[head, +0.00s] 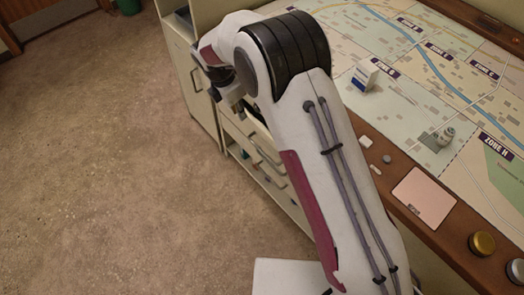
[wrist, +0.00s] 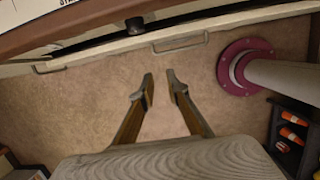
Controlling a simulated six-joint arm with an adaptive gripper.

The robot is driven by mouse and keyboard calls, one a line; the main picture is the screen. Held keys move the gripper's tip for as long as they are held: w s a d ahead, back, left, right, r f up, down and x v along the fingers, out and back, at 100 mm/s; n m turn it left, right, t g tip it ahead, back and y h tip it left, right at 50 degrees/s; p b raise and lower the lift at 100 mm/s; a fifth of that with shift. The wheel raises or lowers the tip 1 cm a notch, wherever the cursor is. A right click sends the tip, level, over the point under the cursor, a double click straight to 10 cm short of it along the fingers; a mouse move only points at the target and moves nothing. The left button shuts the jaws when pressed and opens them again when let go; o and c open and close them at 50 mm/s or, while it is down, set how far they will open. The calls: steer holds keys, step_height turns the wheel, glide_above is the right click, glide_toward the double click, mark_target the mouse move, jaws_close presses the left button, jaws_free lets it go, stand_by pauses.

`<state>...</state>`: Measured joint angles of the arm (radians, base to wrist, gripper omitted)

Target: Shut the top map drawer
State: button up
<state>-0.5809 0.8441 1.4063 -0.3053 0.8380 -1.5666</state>
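The map drawers sit in the pale cabinet below the map table's edge. In the head view, a pale drawer front with handles (head: 270,158) shows beside my arm, which hides much of it. In the wrist view, a pale drawer front (wrist: 215,30) with a metal handle runs across the top, with a dark gap between it and the brown table edge. How far the top drawer stands out is hard to tell. My gripper (wrist: 160,87) is open and empty over the floor, its two fingers apart and clear of the handle. In the head view my gripper (head: 234,103) is partly hidden.
A dark open unit (wrist: 292,130) with orange items stands at lower right in the wrist view. The floor (head: 95,150) to the left is clear.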

step_height(320, 180, down, 10)
steer(key=f+m+t+y, duration=0.1)
steer(key=m+t+y, duration=0.3)
steer(key=y, duration=0.2)
steer(key=s+d+r+m+t+y, duration=0.3)
steer(key=s+d+r+m+t, duration=0.4)
steer(key=d+r, duration=0.45)
glide_toward(262, 151)
steer(key=w+a+f, duration=0.1)
steer(key=w+f, duration=0.1)
steer(key=shift+s+a+r+n+t, duration=0.1)
steer(key=shift+s+r+n+t, duration=0.1)
steer(key=shift+n+t, duration=0.15)
stand_by(1.0)
steer(key=shift+w, duration=0.1)
steer(key=shift+x, duration=3.8)
